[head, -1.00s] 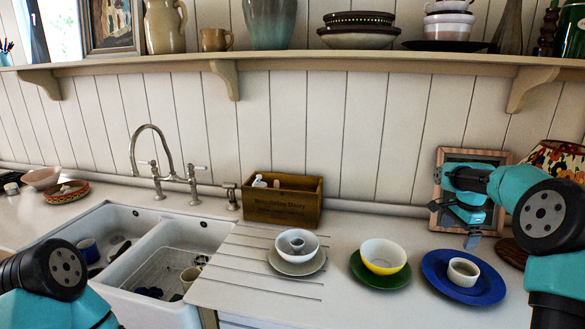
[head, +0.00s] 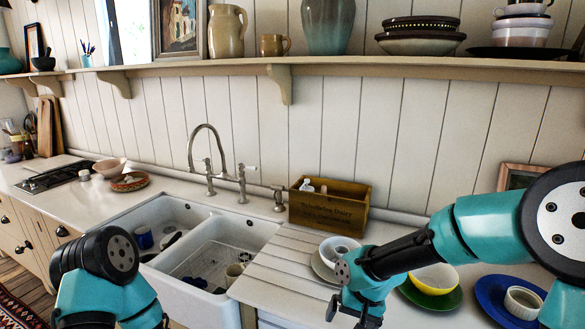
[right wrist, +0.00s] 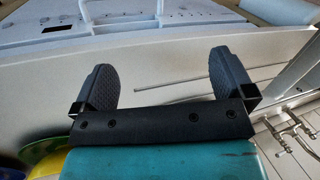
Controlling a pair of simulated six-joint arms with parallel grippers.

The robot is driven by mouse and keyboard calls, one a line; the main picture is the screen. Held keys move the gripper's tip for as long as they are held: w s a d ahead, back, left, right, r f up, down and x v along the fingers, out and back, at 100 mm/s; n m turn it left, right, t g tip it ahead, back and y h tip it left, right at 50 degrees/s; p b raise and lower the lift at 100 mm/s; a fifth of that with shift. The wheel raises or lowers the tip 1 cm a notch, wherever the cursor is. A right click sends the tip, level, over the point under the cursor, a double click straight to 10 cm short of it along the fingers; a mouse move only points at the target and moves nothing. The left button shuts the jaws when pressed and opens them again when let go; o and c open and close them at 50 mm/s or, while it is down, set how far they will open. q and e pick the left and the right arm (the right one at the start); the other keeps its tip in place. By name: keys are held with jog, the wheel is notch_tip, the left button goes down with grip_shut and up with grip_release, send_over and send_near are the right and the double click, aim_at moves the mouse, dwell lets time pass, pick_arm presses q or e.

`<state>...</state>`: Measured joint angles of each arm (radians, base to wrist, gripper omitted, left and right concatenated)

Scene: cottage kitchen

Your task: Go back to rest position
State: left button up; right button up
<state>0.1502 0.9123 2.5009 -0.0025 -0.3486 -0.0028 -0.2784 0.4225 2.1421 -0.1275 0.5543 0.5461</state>
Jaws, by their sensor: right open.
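My right gripper (head: 352,312) is at the bottom middle of the head view, in front of the counter edge. In the right wrist view its two fingers (right wrist: 165,78) are wide apart with nothing between them. My left arm shows at the lower left of the head view, but its gripper is out of the picture. A white bowl (head: 333,247) with a smaller one in it stands on a pale plate, partly behind my right arm. A yellow-and-white bowl (head: 436,278) stands on a green plate (head: 414,296). A white cup (head: 523,301) stands on a blue plate (head: 488,292).
A white double sink (head: 205,262) with dishes and a rack in it lies left of the drainboard. A wooden box (head: 328,208) stands against the wall. A shelf (head: 350,69) with crockery runs above. My right arm crosses over the plates.

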jog(key=s+a+f+n+g, duration=0.1)
jog(key=s+a+f+n, duration=0.3)
jog(key=s+f, duration=0.35)
jog(key=s+d+f+m, duration=0.2)
jog(key=s+d+f, duration=0.2)
jog(key=f, duration=0.6)
jog(key=s+d+f+m+t, duration=0.1)
jog(key=s+d+f, duration=0.3)
jog(key=d+f, duration=0.5)
notch_tip(320, 180, down, 2)
jog(key=shift+f+m, duration=0.1)
jog(key=shift+m, duration=0.5)
